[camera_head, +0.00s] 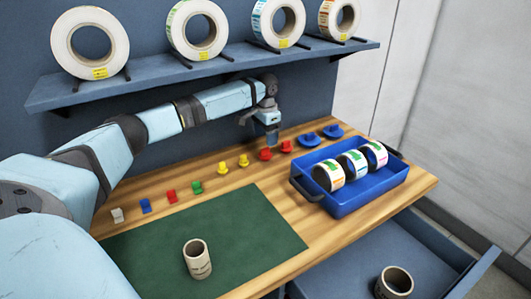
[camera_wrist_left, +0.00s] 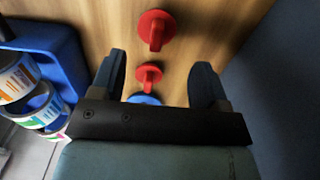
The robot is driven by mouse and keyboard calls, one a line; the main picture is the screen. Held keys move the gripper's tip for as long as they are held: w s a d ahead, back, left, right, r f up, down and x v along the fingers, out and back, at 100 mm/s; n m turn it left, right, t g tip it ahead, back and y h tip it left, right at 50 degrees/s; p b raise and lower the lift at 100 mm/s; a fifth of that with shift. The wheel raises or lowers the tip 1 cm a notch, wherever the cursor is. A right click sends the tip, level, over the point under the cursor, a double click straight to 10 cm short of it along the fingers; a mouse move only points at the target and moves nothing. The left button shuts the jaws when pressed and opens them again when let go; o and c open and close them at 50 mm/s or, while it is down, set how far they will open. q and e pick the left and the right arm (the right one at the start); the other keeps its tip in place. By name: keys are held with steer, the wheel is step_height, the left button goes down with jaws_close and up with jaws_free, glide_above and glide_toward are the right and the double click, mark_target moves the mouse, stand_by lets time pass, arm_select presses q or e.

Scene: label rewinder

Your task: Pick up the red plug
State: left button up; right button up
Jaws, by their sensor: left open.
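Three red plugs show in the head view: a small one (camera_head: 171,196) in the left part of the row and two near my left gripper, a wider one (camera_head: 265,154) and a narrower one (camera_head: 286,146) to its right. In the left wrist view, the wider red plug (camera_wrist_left: 156,28) lies beyond the fingertips, and the narrower red plug (camera_wrist_left: 149,75) shows between the fingers. My left gripper (camera_head: 272,142) is open and empty, over the back of the table near these two plugs; it also shows in the left wrist view (camera_wrist_left: 161,60). Its exact height is unclear.
White (camera_head: 117,214), blue (camera_head: 145,206), green (camera_head: 196,187) and yellow (camera_head: 223,168) plugs share the row; blue ones (camera_head: 308,140) stand right. A blue tray (camera_head: 350,201) with label rolls is in front. A shelf (camera_head: 200,71) with large rolls hangs above my arm.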

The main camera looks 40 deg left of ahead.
mark_target(265, 148)
arm_select(q)
steer(key=f, duration=0.2)
steer(key=f+b, duration=0.1)
steer(key=f, duration=0.3)
steer(key=shift+s+d+f, duration=0.1)
steer(key=shift+s+d, duration=0.05)
steer(key=shift+s, duration=0.25)
steer(key=shift+f, duration=0.45)
steer(key=shift+r, duration=0.1)
steer(key=c, duration=0.8)
